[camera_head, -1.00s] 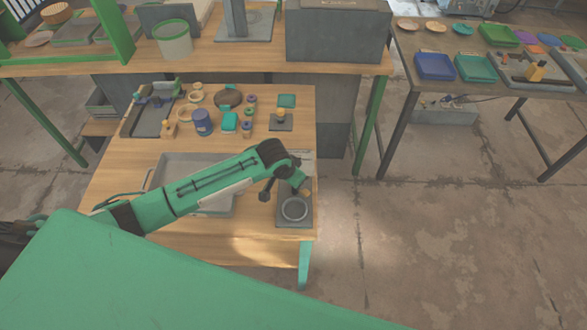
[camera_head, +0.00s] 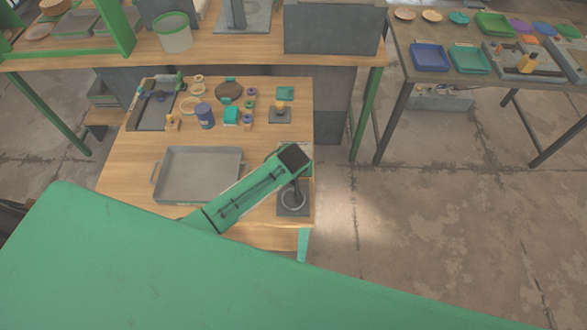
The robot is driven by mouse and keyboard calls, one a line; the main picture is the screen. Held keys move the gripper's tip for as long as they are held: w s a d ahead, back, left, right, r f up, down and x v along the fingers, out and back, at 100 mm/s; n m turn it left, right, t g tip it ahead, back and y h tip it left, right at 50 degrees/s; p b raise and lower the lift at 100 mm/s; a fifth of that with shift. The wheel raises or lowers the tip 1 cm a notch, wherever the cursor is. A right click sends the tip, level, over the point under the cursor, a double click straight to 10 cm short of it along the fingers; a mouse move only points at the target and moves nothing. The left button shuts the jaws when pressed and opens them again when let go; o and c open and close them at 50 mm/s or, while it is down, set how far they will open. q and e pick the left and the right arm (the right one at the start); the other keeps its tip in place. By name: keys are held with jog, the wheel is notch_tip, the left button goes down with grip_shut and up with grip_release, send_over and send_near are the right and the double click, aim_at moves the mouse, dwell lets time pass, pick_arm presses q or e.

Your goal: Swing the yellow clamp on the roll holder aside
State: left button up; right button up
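A grey square base with a pale ring (camera_head: 281,208) stands at the right front of the wooden table. I cannot tell for sure whether it is the roll holder. No yellow clamp can be made out on it; my arm covers its back part. A second small dark base (camera_head: 272,117) with a yellow-topped piece (camera_head: 280,105) stands farther back, clear of my arm. My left arm comes in from the left, its dark end over the ringed base. My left gripper is mostly hidden under it, and its fingers cannot be made out. My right gripper is not in view.
A grey tray (camera_head: 160,194) lies left of the ringed base. A blue can (camera_head: 205,116), teal block (camera_head: 231,116) and several small parts stand behind it. A higher bench (camera_head: 250,58) runs along the back. Another table (camera_head: 400,76) with coloured trays stands right, across open floor.

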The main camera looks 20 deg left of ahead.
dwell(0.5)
pick_arm(q)
jog(key=o, duration=1)
jog(key=shift+r, duration=0.1)
jog(key=shift+b+v, duration=1.6)
jog(key=shift+v, duration=5.25)
jog(key=shift+s, duration=0.15)
